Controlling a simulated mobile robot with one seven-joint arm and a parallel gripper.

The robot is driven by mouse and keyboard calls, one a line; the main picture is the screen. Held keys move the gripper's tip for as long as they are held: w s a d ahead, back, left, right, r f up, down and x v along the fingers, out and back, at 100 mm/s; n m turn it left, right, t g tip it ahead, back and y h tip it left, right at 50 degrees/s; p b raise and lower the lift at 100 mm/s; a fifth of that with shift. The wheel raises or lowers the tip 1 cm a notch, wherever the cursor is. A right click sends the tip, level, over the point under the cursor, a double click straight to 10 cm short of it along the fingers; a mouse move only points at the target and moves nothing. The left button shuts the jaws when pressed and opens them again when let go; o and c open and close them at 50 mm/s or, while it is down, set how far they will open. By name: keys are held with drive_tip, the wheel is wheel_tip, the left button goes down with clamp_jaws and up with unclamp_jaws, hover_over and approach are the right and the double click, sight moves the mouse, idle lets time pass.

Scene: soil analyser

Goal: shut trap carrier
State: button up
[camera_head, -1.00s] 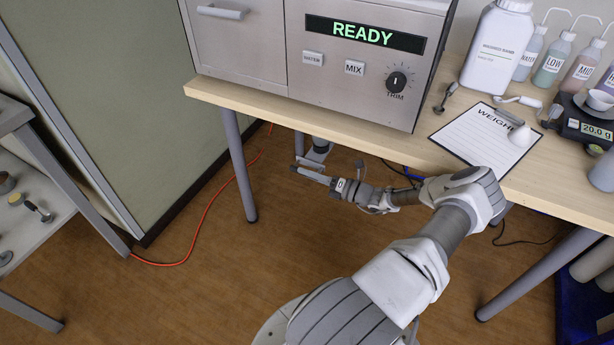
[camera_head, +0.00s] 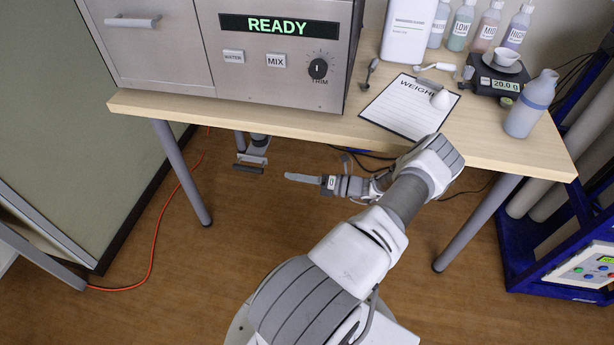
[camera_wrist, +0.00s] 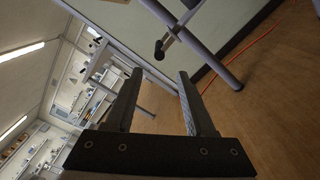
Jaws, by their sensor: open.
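What seems to be the trap carrier (camera_head: 256,150) is a small pale metal part hanging below the table's front edge, left of my arm, with a dark bar-like handle (camera_head: 249,169) at its near end. In the wrist view, the dark handle end (camera_wrist: 160,50) shows just beyond and between my fingertips. My gripper (camera_head: 287,177) is open and empty under the table edge, with a gap to the right of the handle. In the wrist view, my gripper's two dark fingers (camera_wrist: 160,75) are well apart. The carrier's upper part is hidden by the tabletop.
The analyser (camera_head: 275,60) reads READY on the wooden table (camera_head: 225,114). A table leg (camera_head: 182,172) stands left of the carrier. An orange cable (camera_head: 165,205) lies on the floor. A clipboard (camera_head: 410,108), a scale (camera_head: 497,78) and several bottles sit on the right.

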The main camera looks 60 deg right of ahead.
drive_tip(key=v, duration=0.3)
drive_tip(key=shift+s+d, duration=0.15)
drive_tip(key=shift+s, duration=0.1)
idle(0.5)
